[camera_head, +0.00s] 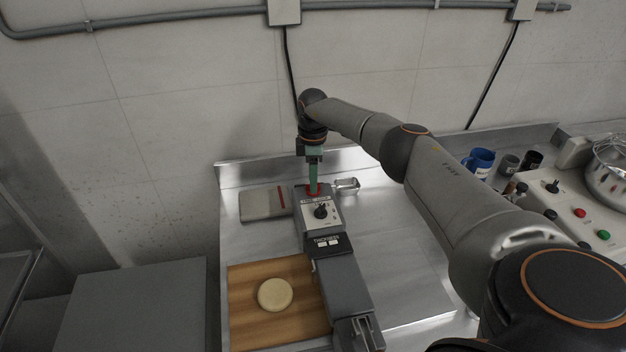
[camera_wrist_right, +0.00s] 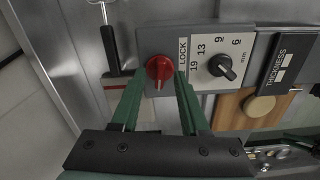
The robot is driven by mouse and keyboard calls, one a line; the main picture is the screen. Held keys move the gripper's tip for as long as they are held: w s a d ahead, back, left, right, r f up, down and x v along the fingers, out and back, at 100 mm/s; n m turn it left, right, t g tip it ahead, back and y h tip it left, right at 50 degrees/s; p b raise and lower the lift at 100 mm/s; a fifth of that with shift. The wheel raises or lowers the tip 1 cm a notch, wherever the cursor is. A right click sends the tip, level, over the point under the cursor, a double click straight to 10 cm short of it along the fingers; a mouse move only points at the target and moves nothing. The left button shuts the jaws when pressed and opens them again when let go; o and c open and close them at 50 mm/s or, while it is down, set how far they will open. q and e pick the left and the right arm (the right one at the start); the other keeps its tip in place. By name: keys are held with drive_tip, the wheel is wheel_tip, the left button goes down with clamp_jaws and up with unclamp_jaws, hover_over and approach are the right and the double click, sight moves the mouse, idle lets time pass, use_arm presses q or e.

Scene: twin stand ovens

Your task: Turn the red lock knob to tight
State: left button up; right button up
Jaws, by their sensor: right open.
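The red lock knob (camera_wrist_right: 159,68) sits on the grey machine's top beside a plate marked LOCK. Its ridge points down, toward my gripper, in the right wrist view. In the head view the knob (camera_head: 313,194) is mostly hidden behind my fingers. My right gripper (camera_head: 314,188) reaches down over it from the back. Its green fingers are open in the right wrist view (camera_wrist_right: 160,76), one tip on each side of the knob. I cannot tell whether they touch it. My left gripper is not in view.
A black thickness knob (camera_head: 321,211) with a number scale is close beside the red knob. A wooden board (camera_head: 245,308) with a round pale dough disc (camera_head: 275,294) lies at the left front. Mugs (camera_head: 480,161) and a button box (camera_head: 577,211) stand at the right.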

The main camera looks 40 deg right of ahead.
wheel_tip(320, 180, up, 12)
drive_tip(key=b, duration=0.1)
drive_tip(key=shift+f, duration=0.1)
idle(0.7)
